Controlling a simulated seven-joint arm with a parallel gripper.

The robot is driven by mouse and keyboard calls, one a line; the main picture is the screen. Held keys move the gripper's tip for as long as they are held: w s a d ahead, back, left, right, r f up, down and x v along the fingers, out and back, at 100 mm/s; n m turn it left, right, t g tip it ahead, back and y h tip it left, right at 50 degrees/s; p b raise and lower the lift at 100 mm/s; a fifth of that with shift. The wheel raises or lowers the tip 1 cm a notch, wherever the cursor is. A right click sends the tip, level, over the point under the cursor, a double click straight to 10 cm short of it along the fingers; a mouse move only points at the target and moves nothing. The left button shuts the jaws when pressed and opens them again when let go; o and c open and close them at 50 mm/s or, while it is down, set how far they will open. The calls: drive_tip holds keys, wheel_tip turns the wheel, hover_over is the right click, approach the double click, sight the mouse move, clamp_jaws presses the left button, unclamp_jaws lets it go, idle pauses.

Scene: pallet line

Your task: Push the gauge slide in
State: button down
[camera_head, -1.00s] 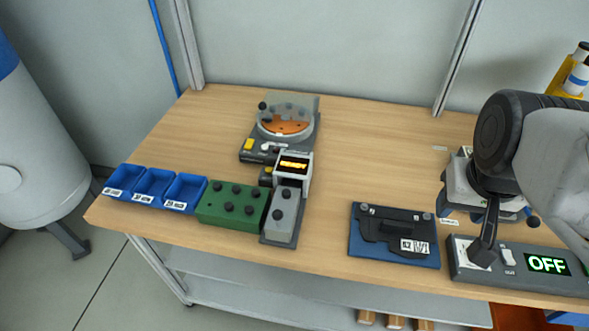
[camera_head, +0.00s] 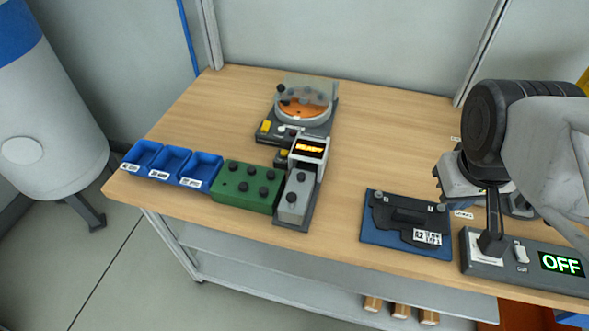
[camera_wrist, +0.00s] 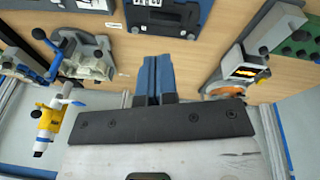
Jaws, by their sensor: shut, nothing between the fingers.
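The gauge is probably the unit with a lit orange display (camera_head: 309,150). A grey block with dark knobs (camera_head: 295,196), likely its slide, extends from it toward the table's front edge. I cannot tell how far in the slide sits. In the wrist view the display (camera_wrist: 245,72) and the grey block (camera_wrist: 273,27) are at the upper right. My gripper (camera_wrist: 157,62) shows in the wrist view with its blue fingers shut and empty, apart from the gauge. In the head view my arm is at the right, and the fingertips are not clearly seen.
A green knobbed block (camera_head: 246,187) and blue bins (camera_head: 170,163) stand left of the slide. A round dome-covered device (camera_head: 304,105) is behind. A blue plate with a black part (camera_head: 375,237) and an OFF box (camera_head: 530,285) are right. Bare tabletop lies between.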

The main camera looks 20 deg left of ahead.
drive_tip(key=a+f+n, duration=0.1)
drive_tip(key=a+n, duration=0.3)
drive_tip(key=n, duration=0.1)
drive_tip(key=n+t+h, duration=0.1)
drive_tip(key=n+t, duration=0.4)
drive_tip(key=n, duration=1.9)
approach(291, 203)
drive_tip(key=s+r, duration=0.3)
drive_tip(key=s, duration=0.2)
drive_tip(key=shift+s+a+f+n, duration=0.1)
drive_tip(key=shift+s+a+n, duration=0.5)
drive_tip(key=shift+a+n, duration=0.25)
drive_tip(key=shift+w+d+r+x, duration=0.1)
drive_tip(key=shift+w+r+x, duration=0.25)
drive_tip(key=shift+x, duration=1.8)
drive_tip(key=shift+w+d+r+x, duration=0.1)
drive_tip(key=shift+w+r+x, duration=0.25)
drive_tip(key=shift+x, duration=1.85)
drive_tip(key=shift+w+r+x, duration=0.2)
drive_tip(key=shift+w+x, duration=0.25)
drive_tip(key=shift+x, duration=1.7)
